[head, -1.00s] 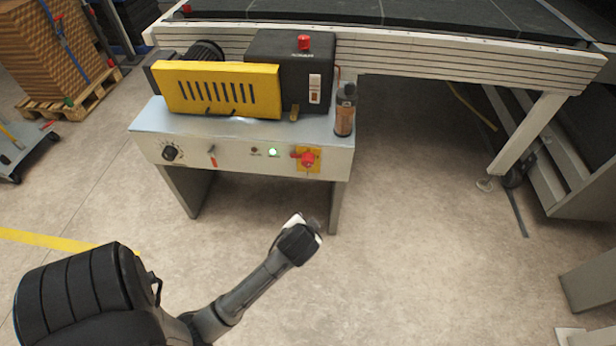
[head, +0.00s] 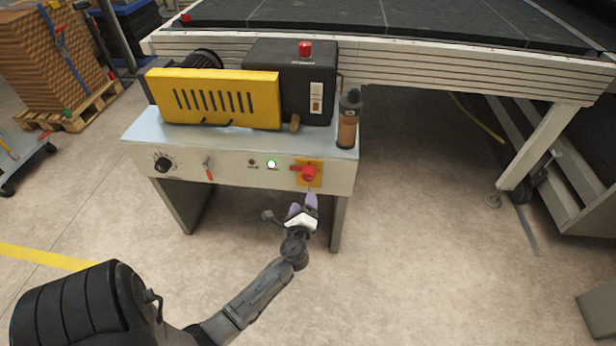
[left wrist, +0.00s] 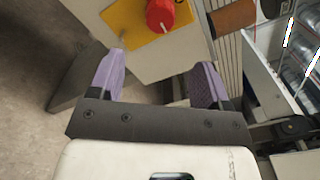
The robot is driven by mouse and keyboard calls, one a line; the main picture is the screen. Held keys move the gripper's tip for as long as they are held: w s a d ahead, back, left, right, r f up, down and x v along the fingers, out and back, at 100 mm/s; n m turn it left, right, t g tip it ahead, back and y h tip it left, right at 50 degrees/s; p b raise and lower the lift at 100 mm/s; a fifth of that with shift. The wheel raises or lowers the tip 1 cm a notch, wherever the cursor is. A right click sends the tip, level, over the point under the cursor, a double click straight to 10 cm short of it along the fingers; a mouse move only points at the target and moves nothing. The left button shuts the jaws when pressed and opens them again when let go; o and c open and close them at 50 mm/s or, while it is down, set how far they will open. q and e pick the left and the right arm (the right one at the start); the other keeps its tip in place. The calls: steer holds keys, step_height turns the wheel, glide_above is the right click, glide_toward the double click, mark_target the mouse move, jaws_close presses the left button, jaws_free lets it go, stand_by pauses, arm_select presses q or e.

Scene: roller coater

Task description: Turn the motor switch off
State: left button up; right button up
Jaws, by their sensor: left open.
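A red rotary switch (head: 309,173) sits on a yellow plate (head: 316,182) at the right end of the control panel (head: 230,168). Its handle points left, about horizontal. A small red-handled toggle (head: 208,172) and a black dial (head: 163,163) are farther left; the panel labels are too small to read. My left gripper (head: 303,205) is open and empty, just below and in front of the red switch. In the left wrist view the red switch (left wrist: 160,14) lies beyond the purple fingertips (left wrist: 162,72), apart from them. My right gripper is out of view.
A brown bottle (head: 347,122) stands on the cabinet's right end, above the switch. A yellow guard (head: 215,98) and a black box with a red button (head: 305,50) are behind. The cabinet's right leg (head: 339,222) is beside my gripper. Floor in front is clear.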

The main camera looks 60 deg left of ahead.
mark_target(308, 179)
arm_select(q)
steer(key=b+x, duration=0.3)
steer(key=x, duration=0.9)
steer(key=shift+w, duration=0.15)
steer(key=shift+c, duration=0.5)
steer(key=c, duration=0.8)
